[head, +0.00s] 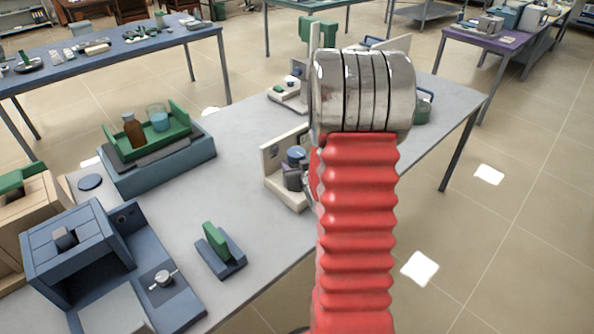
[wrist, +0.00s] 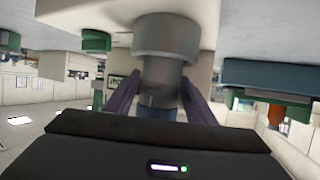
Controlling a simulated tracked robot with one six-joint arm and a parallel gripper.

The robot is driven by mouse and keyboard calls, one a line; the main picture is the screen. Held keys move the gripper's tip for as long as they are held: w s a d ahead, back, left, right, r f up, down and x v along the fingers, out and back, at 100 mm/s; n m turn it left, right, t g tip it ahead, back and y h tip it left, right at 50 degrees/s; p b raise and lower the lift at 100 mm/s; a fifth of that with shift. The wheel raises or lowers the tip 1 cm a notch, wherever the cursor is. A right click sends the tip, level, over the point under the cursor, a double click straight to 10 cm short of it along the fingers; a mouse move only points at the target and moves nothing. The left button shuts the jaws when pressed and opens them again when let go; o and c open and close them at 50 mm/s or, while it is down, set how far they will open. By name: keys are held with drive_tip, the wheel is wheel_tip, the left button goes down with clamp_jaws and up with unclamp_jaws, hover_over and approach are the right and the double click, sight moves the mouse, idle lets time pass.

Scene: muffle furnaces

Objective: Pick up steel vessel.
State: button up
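The steel vessel (wrist: 165,40) is a grey metal cylinder with a wide collar and a narrower part, in the middle of the wrist view. That view looks upside down, and the wide end meets a pale surface. My gripper (wrist: 160,82) has a purple-grey finger on each side of the narrower part. No clear gap shows, but I cannot tell whether the fingers touch it. Something blue shows low between the fingers. In the head view my red arm hides the gripper. I cannot pick out the vessel surely there.
A grey table (head: 265,130) holds a blue box furnace (head: 70,245), a green tray (head: 150,140) with a brown bottle and a beaker, and a small green-and-blue holder (head: 220,250). A cream stand (head: 270,160) with dark and blue parts is close beside my arm.

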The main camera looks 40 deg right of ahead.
clamp_jaws()
idle(0.4)
drive_tip(key=shift+r, duration=0.15)
drive_tip(key=shift+r, duration=4.95)
